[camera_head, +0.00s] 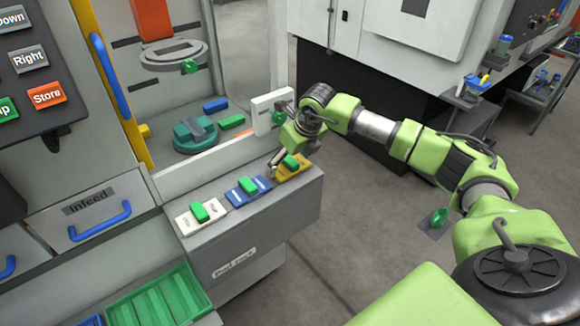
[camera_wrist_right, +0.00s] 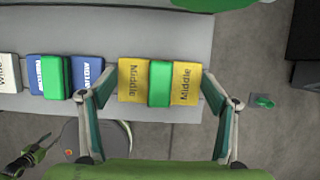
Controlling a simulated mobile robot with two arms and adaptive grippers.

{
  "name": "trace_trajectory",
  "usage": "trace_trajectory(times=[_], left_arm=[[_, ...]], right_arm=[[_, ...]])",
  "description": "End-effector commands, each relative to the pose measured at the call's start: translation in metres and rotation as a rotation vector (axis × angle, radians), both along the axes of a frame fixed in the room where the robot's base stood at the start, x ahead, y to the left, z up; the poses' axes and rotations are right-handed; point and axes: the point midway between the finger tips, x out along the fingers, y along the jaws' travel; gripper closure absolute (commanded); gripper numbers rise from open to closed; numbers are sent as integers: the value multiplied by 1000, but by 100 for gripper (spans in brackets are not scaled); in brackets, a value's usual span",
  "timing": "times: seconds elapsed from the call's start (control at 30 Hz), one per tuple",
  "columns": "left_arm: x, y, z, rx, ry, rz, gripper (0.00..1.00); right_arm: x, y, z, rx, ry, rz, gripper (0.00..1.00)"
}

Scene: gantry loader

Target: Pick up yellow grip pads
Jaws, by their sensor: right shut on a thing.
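The yellow grip pads (camera_head: 296,172) sit at the right end of the pad rack (camera_head: 225,243), with a green block between their two yellow parts. In the right wrist view the yellow grip pads (camera_wrist_right: 132,82) read "Middle" on both sides of the green block. My right gripper (camera_head: 289,160) is down over them at the rack. In the wrist view its two fingers (camera_wrist_right: 159,84) stand at the left and right ends of the pads, shut on them. The pads look level on the rack top. My left gripper is not in view.
Blue pads (camera_head: 249,187) and white pads (camera_head: 201,213) stand in a row to the left on the rack. A white panel (camera_head: 270,108) with a green knob is just behind my gripper. A green tray (camera_head: 160,297) is at the lower left. Open floor lies to the right.

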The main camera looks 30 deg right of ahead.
Motion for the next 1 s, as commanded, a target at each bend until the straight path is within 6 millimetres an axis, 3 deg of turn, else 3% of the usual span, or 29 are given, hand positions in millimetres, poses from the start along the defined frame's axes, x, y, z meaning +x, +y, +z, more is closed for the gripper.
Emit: trace_trajectory(times=[0.37,1.0], left_arm=[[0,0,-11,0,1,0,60],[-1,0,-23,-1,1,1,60]], right_arm=[[2,-1,62,0,-9,0,67],[2,0,211,1,-9,0,67]])
